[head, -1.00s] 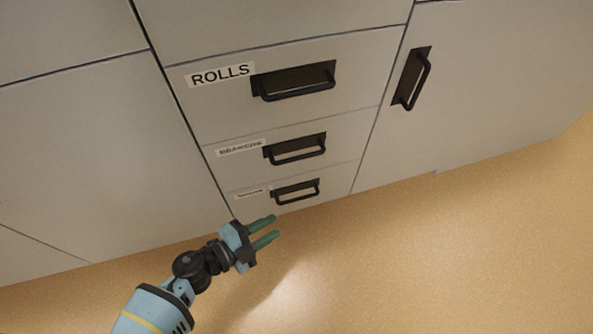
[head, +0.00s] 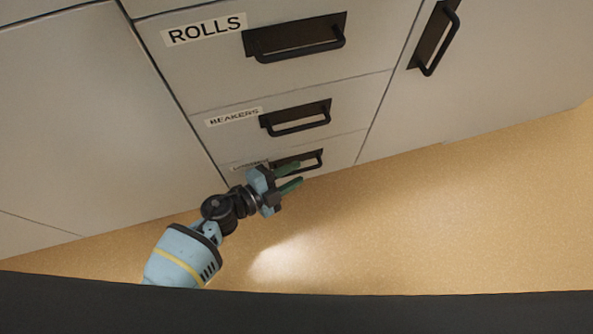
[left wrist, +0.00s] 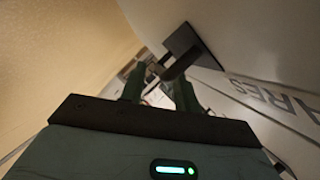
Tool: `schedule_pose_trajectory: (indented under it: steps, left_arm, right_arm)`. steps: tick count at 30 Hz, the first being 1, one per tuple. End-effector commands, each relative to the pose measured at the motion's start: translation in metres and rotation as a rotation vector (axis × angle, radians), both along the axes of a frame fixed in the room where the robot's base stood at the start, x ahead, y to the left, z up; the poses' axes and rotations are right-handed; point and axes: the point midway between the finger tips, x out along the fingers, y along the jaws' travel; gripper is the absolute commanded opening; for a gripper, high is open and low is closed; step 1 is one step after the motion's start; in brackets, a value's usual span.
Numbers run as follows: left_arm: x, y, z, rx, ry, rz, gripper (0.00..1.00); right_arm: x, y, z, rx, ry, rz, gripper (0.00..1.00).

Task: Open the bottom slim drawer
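The bottom slim drawer (head: 345,149) is the lowest of the stacked drawers in the head view and looks shut. Its black bar handle (head: 316,165) is partly hidden behind my left gripper (head: 299,172). That gripper is open, its two green fingers apart at the handle. In the left wrist view the fingers (left wrist: 160,82) are apart, and the dark handle (left wrist: 184,50) is close to the right-hand finger's tip. I cannot tell whether the bar is between the fingers. The drawer's label, partly covered in the head view, shows "ARES" in the wrist view. My right gripper is not in view.
Above are the BEAKERS drawer (head: 350,108) and the ROLLS drawer (head: 205,75), both with similar black handles. A cabinet door with an upright handle (head: 435,40) is at the right. The tan floor (head: 400,230) in front is clear.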

Motion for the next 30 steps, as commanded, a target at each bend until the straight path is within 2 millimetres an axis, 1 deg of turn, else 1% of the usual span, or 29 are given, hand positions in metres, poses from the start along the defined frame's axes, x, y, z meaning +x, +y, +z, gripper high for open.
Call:
schedule_pose_trajectory:
  steps: [3,6,14,17,21,22,30]
  left_arm:
    - [0.007,-0.009,-0.003,-0.001,0.002,0.000,0.32]
    - [0.009,-0.012,-0.004,-0.001,0.001,0.000,0.32]
    - [0.009,-0.013,-0.003,0.000,0.000,0.000,0.32]
    - [0.009,-0.012,-0.003,0.000,0.000,0.000,0.20]
    - [0.009,-0.012,-0.003,-0.001,0.001,0.000,0.02]
    - [0.009,-0.012,-0.003,-0.001,0.001,0.000,0.00]
    - [0.009,-0.012,-0.003,-0.001,0.001,0.000,0.00]
  right_arm:
    - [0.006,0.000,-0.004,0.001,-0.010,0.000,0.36]
    - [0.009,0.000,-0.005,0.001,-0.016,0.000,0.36]
    - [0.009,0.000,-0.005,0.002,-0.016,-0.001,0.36]
    - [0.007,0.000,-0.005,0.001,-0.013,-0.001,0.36]
    - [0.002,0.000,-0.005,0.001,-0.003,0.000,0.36]
    - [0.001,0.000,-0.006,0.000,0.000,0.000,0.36]
    - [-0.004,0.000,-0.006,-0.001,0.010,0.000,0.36]
